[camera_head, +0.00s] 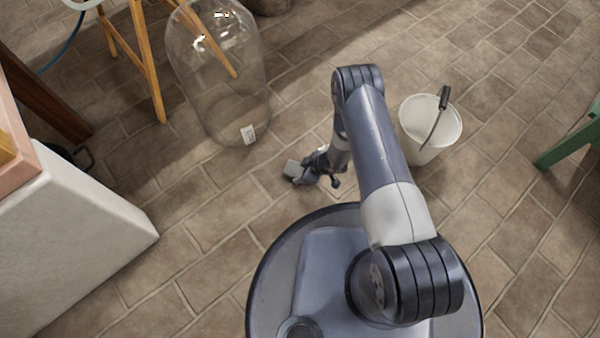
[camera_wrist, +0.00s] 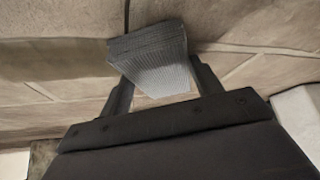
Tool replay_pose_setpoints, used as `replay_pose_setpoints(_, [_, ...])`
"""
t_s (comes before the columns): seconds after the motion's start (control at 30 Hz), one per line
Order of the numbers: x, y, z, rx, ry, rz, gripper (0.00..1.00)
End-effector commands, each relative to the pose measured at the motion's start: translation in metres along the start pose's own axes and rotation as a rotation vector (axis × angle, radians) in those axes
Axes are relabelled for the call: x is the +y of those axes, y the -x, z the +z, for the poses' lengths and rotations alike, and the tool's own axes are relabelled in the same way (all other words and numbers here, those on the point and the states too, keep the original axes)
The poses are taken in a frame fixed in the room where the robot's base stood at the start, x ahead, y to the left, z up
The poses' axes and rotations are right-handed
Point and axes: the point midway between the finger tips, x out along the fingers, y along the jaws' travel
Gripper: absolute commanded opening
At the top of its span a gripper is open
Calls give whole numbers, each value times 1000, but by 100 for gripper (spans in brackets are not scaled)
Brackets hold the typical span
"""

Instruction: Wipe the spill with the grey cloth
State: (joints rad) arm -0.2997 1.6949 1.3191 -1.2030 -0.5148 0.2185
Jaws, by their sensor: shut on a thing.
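The grey cloth (camera_wrist: 155,65) looks like a folded, ribbed pad in the wrist view. It is held between the two fingers of my gripper (camera_wrist: 160,85), which is shut on it. In the head view my gripper (camera_head: 305,172) is low near the floor, just ahead of my base, and the cloth (camera_head: 291,167) shows as a small grey block at its left side. I cannot tell whether the cloth touches the floor. No spill can be made out in either view.
A large clear glass jar (camera_head: 215,80) with a small label stands behind the gripper to the left. A white bucket (camera_head: 430,125) stands to the right of my arm. A pale block (camera_head: 80,240) is at the left, a green leg (camera_head: 570,145) at the right. Brick floor between is clear.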

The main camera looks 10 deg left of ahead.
Motion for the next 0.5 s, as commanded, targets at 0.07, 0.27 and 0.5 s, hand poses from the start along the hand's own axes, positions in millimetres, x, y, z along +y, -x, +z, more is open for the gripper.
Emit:
replay_pose_setpoints(0.07, [7,2,4,0,-2,2,35])
replay_pose_setpoints(0.27, [22,4,10,0,-2,2,35])
replay_pose_setpoints(0.5, [30,6,14,-1,-1,2,35])
